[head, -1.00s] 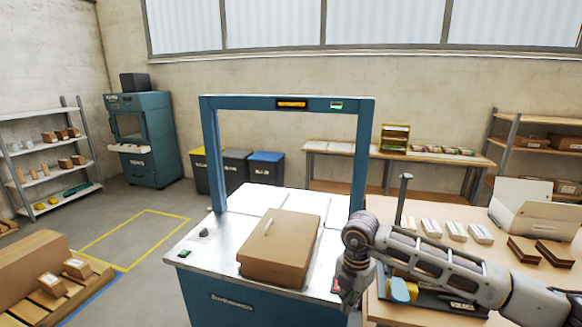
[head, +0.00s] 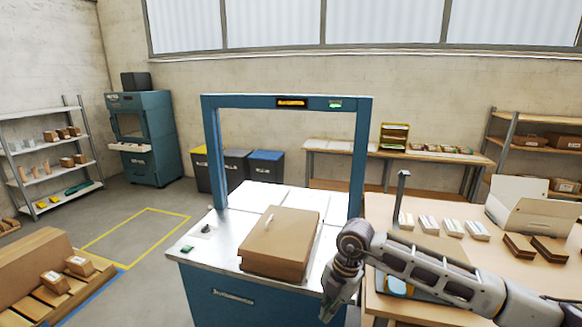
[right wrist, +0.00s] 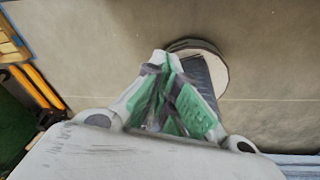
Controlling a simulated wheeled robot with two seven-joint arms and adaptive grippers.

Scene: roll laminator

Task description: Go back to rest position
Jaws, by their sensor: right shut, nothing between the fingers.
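My right gripper (head: 328,306) hangs fingers down in front of the blue machine's right front corner, low in the head view. In the right wrist view its green-padded fingers (right wrist: 175,108) are closed together with nothing between them, above the grey floor. My right arm reaches in from the lower right, across the wooden workbench. My left gripper is not in view.
A brown box (head: 280,243) lies on the white top of the blue framed machine (head: 365,150). The wooden workbench (head: 450,250) at right holds small packs, brown cartons and an open white box (head: 528,205). A pallet with boxes (head: 40,270) stands at lower left. Yellow-marked floor is clear.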

